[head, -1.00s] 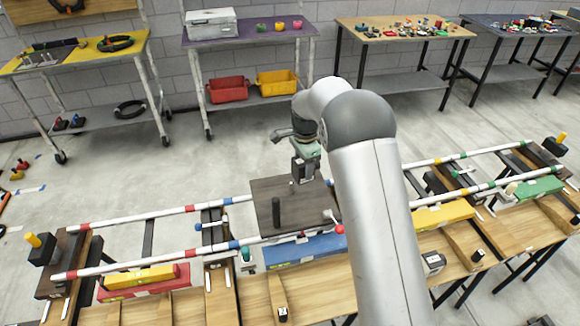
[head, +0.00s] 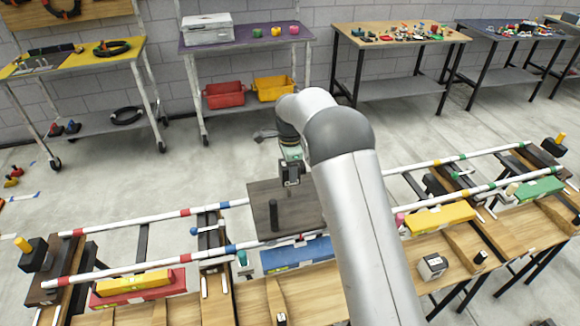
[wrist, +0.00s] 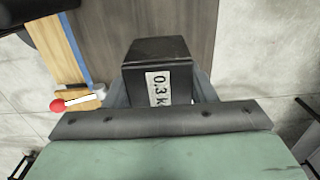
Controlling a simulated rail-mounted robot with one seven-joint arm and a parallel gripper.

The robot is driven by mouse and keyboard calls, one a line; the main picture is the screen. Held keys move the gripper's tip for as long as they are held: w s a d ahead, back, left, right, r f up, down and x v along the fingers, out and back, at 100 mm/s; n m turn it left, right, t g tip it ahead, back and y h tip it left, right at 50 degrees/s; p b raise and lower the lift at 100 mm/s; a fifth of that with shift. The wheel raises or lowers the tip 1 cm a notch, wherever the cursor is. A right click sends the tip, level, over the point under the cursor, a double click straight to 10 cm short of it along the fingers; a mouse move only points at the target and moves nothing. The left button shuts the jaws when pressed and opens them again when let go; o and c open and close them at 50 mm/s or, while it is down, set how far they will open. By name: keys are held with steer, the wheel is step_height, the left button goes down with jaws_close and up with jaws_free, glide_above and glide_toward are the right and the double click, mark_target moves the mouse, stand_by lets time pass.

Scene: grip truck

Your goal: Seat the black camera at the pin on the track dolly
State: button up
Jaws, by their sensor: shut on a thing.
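The black camera (head: 291,174) is a small dark box held in my gripper (head: 291,161), above the track dolly. In the wrist view the black camera (wrist: 157,52) sits between the fingers and carries a white label reading "0.3 k". The track dolly (head: 263,194) is a dark flat board across two striped rails; its board (wrist: 205,25) also shows beyond the camera in the wrist view. A black post (head: 273,215) stands upright on its near left part. A thin upright shape shows just below the camera; I cannot tell whether they touch.
White rails (head: 130,262) with coloured bands run left and right of the dolly. A wooden bench in front holds a blue case (head: 290,255), a yellow case (head: 440,219) and a small grey box (head: 432,266). A red-ended lever (wrist: 57,105) lies beside the dolly. Tables stand behind.

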steer(key=shift+f+b, duration=1.85)
steer(key=shift+f, duration=1.45)
steer(key=o, duration=1.3)
steer(key=shift+c, duration=0.2)
step_height(320, 180, up, 17)
steer(key=shift+r+b, duration=0.2)
steer(key=shift+b, duration=0.4)
